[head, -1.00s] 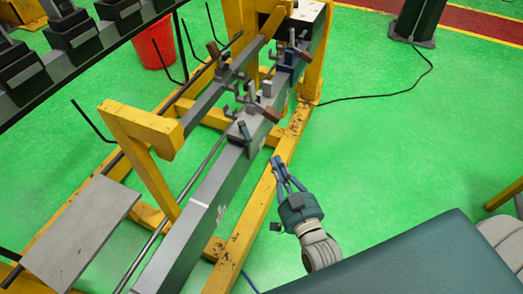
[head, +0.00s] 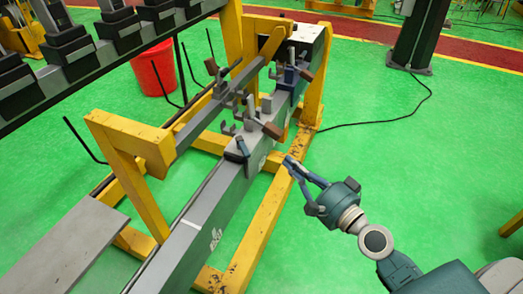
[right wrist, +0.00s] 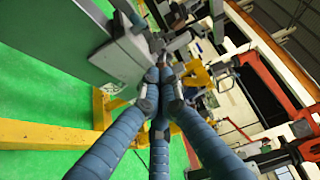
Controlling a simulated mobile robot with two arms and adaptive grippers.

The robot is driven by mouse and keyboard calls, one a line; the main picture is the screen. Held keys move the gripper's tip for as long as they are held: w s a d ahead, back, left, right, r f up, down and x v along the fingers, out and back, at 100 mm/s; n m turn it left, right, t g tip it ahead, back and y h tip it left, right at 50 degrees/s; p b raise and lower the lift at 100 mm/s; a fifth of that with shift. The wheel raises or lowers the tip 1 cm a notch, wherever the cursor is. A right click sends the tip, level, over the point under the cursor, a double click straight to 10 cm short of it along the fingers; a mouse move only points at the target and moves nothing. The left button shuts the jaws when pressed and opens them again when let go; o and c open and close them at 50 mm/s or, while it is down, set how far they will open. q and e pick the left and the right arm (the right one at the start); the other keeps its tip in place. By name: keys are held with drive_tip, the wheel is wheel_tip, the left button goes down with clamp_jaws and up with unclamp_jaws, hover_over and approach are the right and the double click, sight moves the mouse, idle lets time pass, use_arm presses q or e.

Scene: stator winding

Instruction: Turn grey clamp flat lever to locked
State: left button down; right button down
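The grey clamp (head: 243,131) sits on top of the long dark grey beam (head: 205,208), left of my right gripper in the head view. A dark flat lever (head: 243,147) stands at its near end, and a brown-ended handle (head: 271,130) sticks out at its right. Whether the lever is locked cannot be told. My right gripper (head: 289,163) is right of the beam and apart from the clamp. Its blue fingers converge, with the tips close together and nothing seen between them; they also show in the right wrist view (right wrist: 159,88). My left gripper is out of view.
A second, blue-dark clamp (head: 290,76) stands farther along the beam, with more brown-ended handles nearby. A yellow frame (head: 150,200) surrounds the beam. A red bucket (head: 154,75) is behind it.

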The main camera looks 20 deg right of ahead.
sight(243, 147)
drive_tip(key=w+a+p, duration=0.4)
drive_tip(key=w+a, duration=0.2)
drive_tip(key=w, duration=0.1)
drive_tip(key=shift+w, duration=0.15)
idle(0.3)
drive_tip(key=shift+a+m+h+p, duration=0.25)
drive_tip(key=shift+m+h+p, duration=0.15)
drive_tip(key=shift+h+p, duration=0.2)
drive_tip(key=shift+s+a, duration=0.1)
drive_tip(key=shift+s, duration=0.1)
